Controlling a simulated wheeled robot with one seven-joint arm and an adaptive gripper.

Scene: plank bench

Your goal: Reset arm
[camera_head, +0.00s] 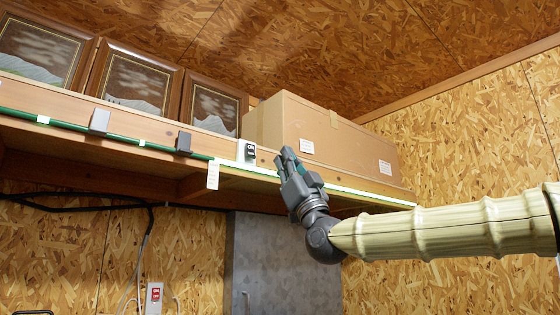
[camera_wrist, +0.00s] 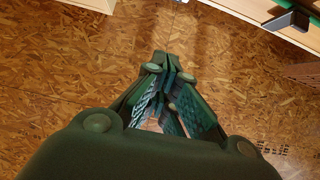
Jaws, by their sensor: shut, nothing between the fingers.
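My gripper (camera_head: 289,157) is raised at the front of a high plank shelf (camera_head: 60,97), with its fingers pointing up and a little left. In the camera view from my body it overlaps the shelf's front edge, just right of a small black and white switch (camera_head: 249,151). I cannot tell whether it touches the shelf. In the wrist view my gripper (camera_wrist: 165,60) has its fingertips together with nothing between them. My arm reaches in from the right, clad in a pale ribbed sleeve.
A long cardboard box (camera_head: 345,145) and framed dark panels (camera_head: 135,82) stand on the shelf. A green strip (camera_head: 75,127) runs along its front. Below are a grey cabinet (camera_head: 280,265) and a red switch (camera_head: 154,294).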

